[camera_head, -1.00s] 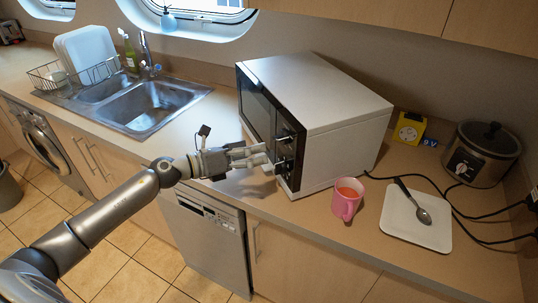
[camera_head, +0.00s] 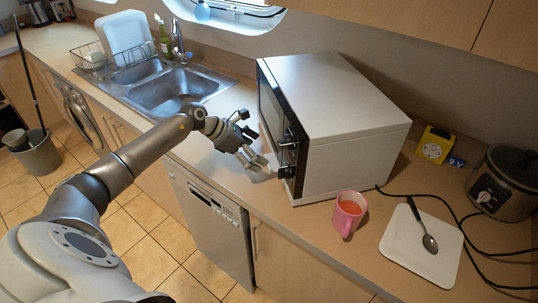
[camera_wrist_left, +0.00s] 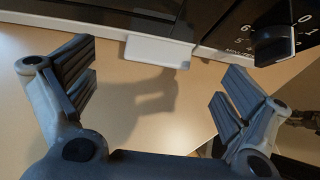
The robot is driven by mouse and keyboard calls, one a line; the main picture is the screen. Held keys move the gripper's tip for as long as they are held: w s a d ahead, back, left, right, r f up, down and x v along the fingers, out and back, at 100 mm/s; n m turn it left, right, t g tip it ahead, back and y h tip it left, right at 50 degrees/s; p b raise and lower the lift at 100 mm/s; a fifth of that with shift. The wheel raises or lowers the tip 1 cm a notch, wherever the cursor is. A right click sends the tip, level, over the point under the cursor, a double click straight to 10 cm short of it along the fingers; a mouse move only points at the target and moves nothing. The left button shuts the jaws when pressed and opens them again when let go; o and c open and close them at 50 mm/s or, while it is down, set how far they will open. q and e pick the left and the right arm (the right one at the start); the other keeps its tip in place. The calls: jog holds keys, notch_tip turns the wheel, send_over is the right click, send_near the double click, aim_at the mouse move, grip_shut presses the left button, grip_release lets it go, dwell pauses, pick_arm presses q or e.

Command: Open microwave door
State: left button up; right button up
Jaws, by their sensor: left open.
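The white microwave (camera_head: 345,105) stands on the counter with its dark front facing left toward the sink; its door (camera_head: 270,110) looks shut. Two knobs are on the front panel near its right end. My left gripper (camera_head: 257,158) is in front of the lower panel, close to it. In the left wrist view my left gripper (camera_wrist_left: 150,95) is open with nothing between its fingers. A pale release button (camera_wrist_left: 158,52) at the panel's lower edge lies ahead between the fingers, and a dark timer knob (camera_wrist_left: 272,38) is to its right.
A pink mug (camera_head: 347,213) and a white plate (camera_head: 405,255) with a spoon stand right of the microwave, near cables and a slow cooker (camera_head: 500,185). The sink (camera_head: 180,90) is at the left. The counter in front of the microwave is clear.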

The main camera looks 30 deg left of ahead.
aim_at(274, 161)
pick_arm(q)
jog(key=p+x, duration=0.1)
jog(key=x, duration=0.3)
jog(key=shift+w+d+f, duration=0.15)
jog(key=shift+w+d, duration=0.05)
jog(key=shift+w+d+f, duration=0.2)
jog(key=shift+d+f, duration=0.05)
jog(key=shift+f, duration=0.1)
pick_arm(e)
jog(key=shift+w+d+r, duration=0.75)
jog(key=shift+w+r, duration=0.15)
pick_arm(q)
jog(key=shift+s+a, duration=0.1)
jog(key=shift+s, duration=0.05)
jog(key=c, duration=1.4)
pick_arm(e)
jog(key=shift+s+a+f, duration=0.1)
jog(key=shift+s+a, duration=0.1)
jog(key=shift+s, duration=0.1)
